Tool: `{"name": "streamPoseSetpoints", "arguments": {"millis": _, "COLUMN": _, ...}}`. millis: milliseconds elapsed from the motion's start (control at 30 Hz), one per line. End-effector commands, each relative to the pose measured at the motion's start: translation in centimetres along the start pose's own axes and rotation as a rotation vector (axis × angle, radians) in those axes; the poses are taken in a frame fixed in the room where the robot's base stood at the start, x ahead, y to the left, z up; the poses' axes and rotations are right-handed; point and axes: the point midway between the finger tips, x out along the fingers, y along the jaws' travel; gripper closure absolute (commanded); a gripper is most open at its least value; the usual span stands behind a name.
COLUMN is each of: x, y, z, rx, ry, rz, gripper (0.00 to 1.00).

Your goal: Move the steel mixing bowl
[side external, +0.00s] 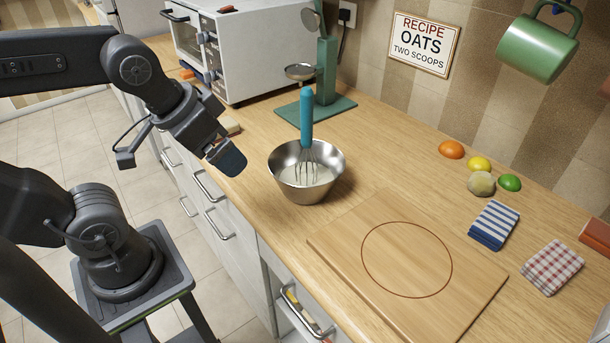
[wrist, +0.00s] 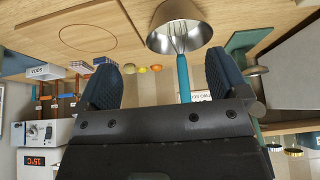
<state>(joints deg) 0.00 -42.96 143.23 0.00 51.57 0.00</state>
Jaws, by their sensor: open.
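The steel mixing bowl (side external: 305,189) stands upright on the wooden worktop, with pale contents in it. A whisk with a turquoise handle (side external: 306,118) stands in the bowl, its wires down in the contents. My gripper (side external: 228,160) is to the left of the bowl and apart from it, near the worktop's front edge. In the wrist view my gripper (wrist: 163,82) is open, with nothing between its dark fingers. The bowl (wrist: 180,27) shows beyond the fingers, towards the right one, with the whisk handle (wrist: 184,78) beside that finger.
A wooden board (side external: 340,247) with a marked circle (side external: 407,260) lies bare to the right of the bowl. A green stand (side external: 326,72) with a scoop is behind the bowl. Fruit (side external: 480,164) and folded cloths (side external: 494,225) lie farther right. A drawer (side external: 300,312) is open below the worktop.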

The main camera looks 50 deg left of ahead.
Motion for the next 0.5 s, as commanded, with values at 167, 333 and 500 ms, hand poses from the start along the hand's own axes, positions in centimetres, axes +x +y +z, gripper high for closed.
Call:
{"name": "streamPoseSetpoints", "arguments": {"millis": 167, "x": 0.0, "y": 0.0, "z": 0.0, "rx": 0.0, "ry": 0.0, "rz": 0.0, "gripper": 0.07}}
{"name": "streamPoseSetpoints", "arguments": {"millis": 333, "x": 0.0, "y": 0.0, "z": 0.0, "rx": 0.0, "ry": 0.0, "rz": 0.0, "gripper": 0.07}}
{"name": "streamPoseSetpoints", "arguments": {"millis": 500, "x": 0.13, "y": -0.06, "z": -0.17, "rx": -0.037, "ry": -0.005, "rz": -0.001, "gripper": 0.23}}
